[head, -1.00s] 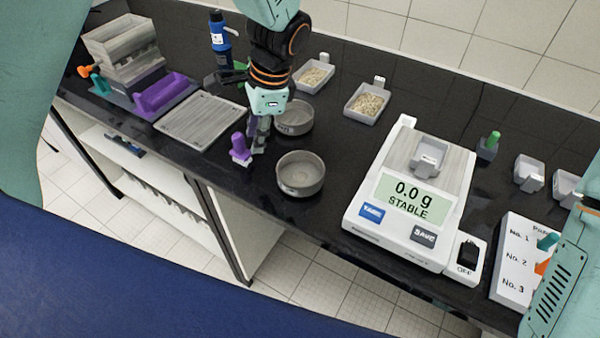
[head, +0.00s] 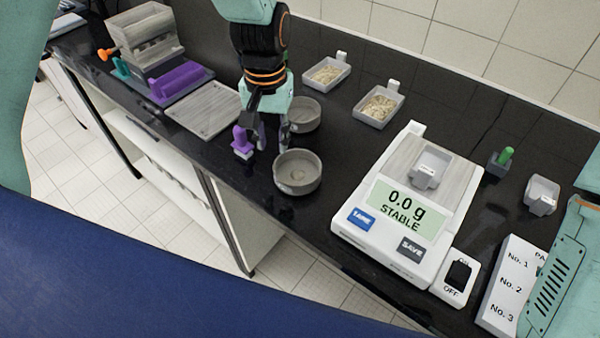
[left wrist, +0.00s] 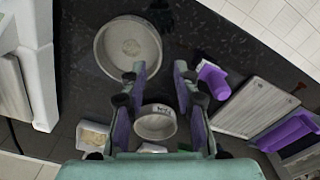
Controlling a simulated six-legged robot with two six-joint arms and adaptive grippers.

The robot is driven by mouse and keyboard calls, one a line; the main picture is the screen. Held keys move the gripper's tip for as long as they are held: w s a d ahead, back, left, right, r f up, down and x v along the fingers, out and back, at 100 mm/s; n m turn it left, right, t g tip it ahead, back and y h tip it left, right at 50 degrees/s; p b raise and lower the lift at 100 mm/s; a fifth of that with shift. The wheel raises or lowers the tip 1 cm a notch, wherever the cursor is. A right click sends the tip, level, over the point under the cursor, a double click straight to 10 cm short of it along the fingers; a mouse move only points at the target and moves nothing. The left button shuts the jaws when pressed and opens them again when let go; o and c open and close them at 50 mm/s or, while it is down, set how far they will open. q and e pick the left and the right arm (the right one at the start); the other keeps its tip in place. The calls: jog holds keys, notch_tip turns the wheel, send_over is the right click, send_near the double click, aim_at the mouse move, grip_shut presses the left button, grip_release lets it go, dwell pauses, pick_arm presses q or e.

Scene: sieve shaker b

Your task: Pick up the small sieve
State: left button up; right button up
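The small sieve (head: 303,116) is a round grey pan behind the larger grey sieve (head: 297,172) on the black bench. In the left wrist view the small sieve (left wrist: 156,122) bears a small label and shows through the gap between my fingers; the larger sieve (left wrist: 130,48) lies past the fingertips. My left gripper (head: 273,142) points down just left of the two sieves. It is open and empty, its fingers apart in the left wrist view (left wrist: 159,72). Whether a finger touches the small sieve cannot be told. My right gripper is not in view.
A purple-handled tool (head: 242,141) stands close left of my left gripper, beside a grey board (head: 205,108). Two filled trays (head: 327,72) (head: 379,104) lie behind. A scale (head: 405,205) reading 0.0 g stands to the right. Bare bench lies in front of the board.

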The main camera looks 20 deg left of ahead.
aim_at(274, 164)
pick_arm(q)
notch_tip(274, 164, down, 7)
jog(key=shift+a+r, duration=0.15)
jog(key=shift+r, duration=0.05)
jog(key=shift+f, duration=0.45)
jog(key=shift+c, duration=0.3)
grip_shut()
